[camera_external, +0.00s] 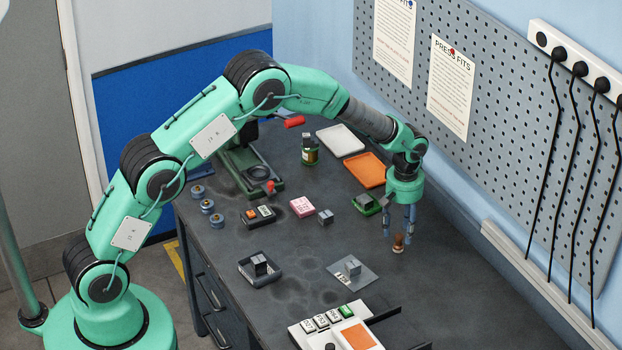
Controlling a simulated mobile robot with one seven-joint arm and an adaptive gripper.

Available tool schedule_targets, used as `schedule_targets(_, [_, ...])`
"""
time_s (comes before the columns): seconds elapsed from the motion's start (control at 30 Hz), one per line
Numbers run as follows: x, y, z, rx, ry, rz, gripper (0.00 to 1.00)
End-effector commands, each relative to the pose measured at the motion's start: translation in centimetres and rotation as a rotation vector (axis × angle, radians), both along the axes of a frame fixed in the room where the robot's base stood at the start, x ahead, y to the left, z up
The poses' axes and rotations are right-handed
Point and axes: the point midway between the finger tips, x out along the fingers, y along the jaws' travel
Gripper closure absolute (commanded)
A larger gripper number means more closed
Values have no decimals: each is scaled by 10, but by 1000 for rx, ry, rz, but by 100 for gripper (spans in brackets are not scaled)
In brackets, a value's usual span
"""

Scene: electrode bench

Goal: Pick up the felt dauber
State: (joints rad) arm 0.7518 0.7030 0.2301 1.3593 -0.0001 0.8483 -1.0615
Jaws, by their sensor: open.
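The felt dauber (398,243) looks like a small brown piece with a rounded top, standing upright on the dark bench towards its right side. My gripper (396,235) points down over it, with its blue-grey fingers apart. The dauber is at the level of the fingertips, seemingly between them or just in front. I cannot tell whether either finger touches it.
A white control panel (335,328) is at the front. The pegboard wall (500,130) rises at the right.

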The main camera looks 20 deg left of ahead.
Motion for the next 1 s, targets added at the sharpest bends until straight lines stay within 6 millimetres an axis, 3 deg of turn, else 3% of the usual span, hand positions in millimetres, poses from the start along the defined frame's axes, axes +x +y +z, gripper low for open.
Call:
schedule_targets(0.5, [-2, 1, -49, 2, 2, 0, 53])
schedule_targets(1.0, [-1, 1, -51, 1, 0, 0, 53])
